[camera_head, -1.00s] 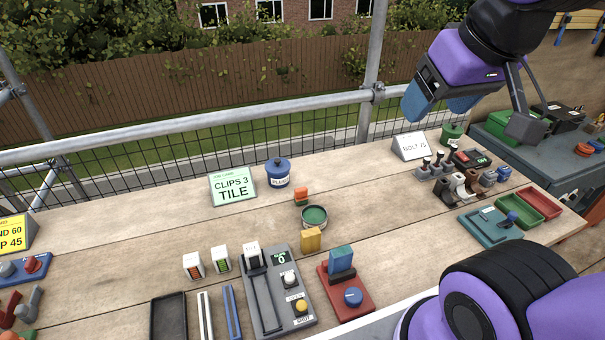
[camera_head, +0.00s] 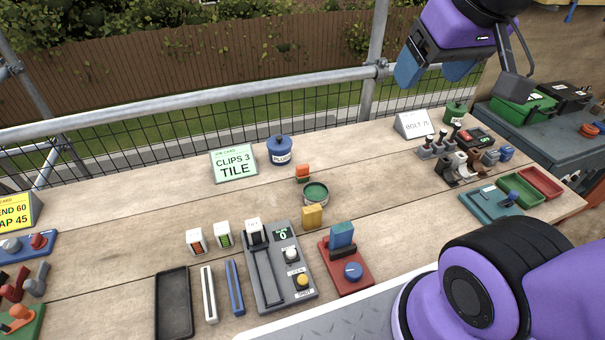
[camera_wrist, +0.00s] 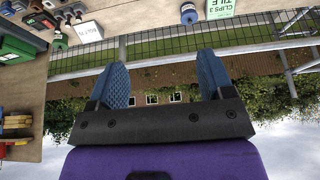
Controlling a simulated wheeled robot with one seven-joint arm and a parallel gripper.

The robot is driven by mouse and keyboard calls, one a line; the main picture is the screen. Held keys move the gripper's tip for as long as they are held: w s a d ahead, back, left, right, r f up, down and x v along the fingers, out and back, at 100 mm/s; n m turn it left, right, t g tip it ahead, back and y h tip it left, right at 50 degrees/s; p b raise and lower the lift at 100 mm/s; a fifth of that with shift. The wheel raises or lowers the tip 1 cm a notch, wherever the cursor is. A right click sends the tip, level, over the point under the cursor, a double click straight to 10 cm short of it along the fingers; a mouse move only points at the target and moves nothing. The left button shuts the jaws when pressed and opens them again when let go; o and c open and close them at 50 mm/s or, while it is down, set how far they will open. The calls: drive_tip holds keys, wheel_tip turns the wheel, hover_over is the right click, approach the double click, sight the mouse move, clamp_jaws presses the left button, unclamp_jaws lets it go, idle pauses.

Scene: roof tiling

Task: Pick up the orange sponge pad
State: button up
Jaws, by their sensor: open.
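A small orange pad (camera_head: 303,171) sits on the wooden bench, behind the round green-topped tin (camera_head: 315,194) and right of the blue pot. It has a dark lower part; I take it for the orange sponge pad. My gripper (camera_head: 437,72) is raised at the upper right, in front of the railing and well away from the pad. Its two blue fingers are apart, with nothing between them; they also show in the wrist view (camera_wrist: 162,82). I cannot make out the orange pad in the wrist view.
A blue pot (camera_head: 280,151) and a green job card (camera_head: 234,163) stand behind. A yellow block (camera_head: 312,217), a grey control box (camera_head: 272,270) and a red-based device (camera_head: 346,265) stand in front. Levers and trays (camera_head: 520,190) crowd the right. A metal rail (camera_head: 200,105) runs behind the bench.

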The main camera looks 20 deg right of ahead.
drive_tip(key=w+a+f+g, duration=0.1)
drive_tip(key=w+f, duration=0.2)
drive_tip(key=w, duration=0.8)
drive_tip(key=g, duration=0.4)
hover_over(303, 166)
wheel_tip(303, 166, down, 31)
drive_tip(key=shift+a+f, duration=0.1)
drive_tip(key=shift+w+f, duration=0.1)
drive_tip(key=shift+f, duration=5.6)
drive_tip(key=c, duration=1.1)
